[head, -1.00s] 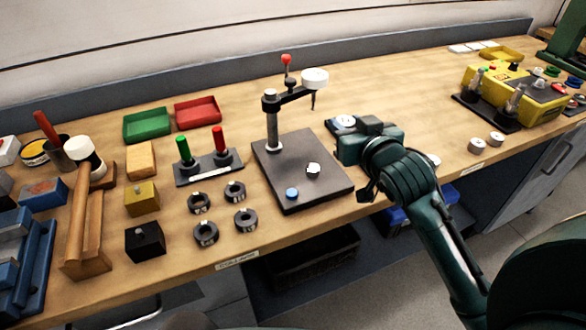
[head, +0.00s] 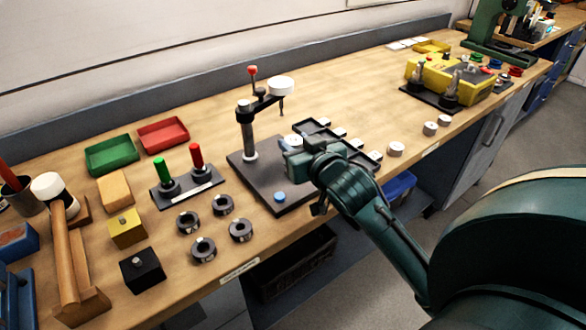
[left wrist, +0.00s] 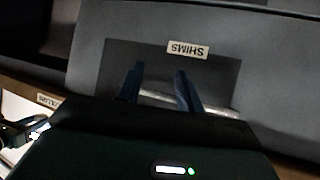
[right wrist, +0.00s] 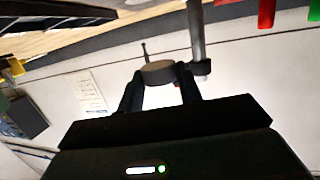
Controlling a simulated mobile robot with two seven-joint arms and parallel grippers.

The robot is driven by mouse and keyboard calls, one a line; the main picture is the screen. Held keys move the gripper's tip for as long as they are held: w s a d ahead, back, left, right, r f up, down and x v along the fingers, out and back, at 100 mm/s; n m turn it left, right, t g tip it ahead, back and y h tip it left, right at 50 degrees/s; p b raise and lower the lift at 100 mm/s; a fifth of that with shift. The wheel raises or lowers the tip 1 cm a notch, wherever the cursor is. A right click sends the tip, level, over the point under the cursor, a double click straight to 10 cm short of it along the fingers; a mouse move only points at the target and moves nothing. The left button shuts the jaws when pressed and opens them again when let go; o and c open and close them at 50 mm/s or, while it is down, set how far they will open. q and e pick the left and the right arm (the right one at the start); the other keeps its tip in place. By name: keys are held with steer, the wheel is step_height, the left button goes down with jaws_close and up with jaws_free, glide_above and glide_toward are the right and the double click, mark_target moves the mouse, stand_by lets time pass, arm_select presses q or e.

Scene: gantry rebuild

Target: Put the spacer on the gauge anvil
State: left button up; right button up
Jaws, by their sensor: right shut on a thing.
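The gauge has a dark base plate (head: 250,172), a post and an arm with a white dial head (head: 281,86) and a thin probe pointing down. My right gripper (head: 292,147) is above the right part of the plate. It is shut on the spacer, a pale round disc (head: 293,140). In the right wrist view, which is upside down, the spacer (right wrist: 158,72) is between the fingertips, close beside the post. The anvil is hidden behind my right gripper. My left gripper (left wrist: 158,85) shows only in the left wrist view, open and empty, facing a SHIMS label.
A blue button (head: 280,197) is on the plate's front corner. A black tray (head: 312,127) with pale pieces lies just behind the gripper. Loose discs (head: 396,148) lie to the right. Green and red handles (head: 197,155) stand left of the gauge, with several dark rings (head: 240,230) in front.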

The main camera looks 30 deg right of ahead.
step_height(320, 180, down, 2)
steer(key=shift+f, duration=0.15)
arm_select(q)
steer(key=shift+w+d+r, duration=0.1)
steer(key=shift+d+r, duration=0.05)
steer(key=shift+d, duration=0.05)
arm_select(e)
steer(key=shift+f, duration=1.9)
arm_select(q)
steer(key=shift+b, duration=0.35)
arm_select(e)
steer(key=shift+f, duration=0.15)
steer(key=o, duration=1)
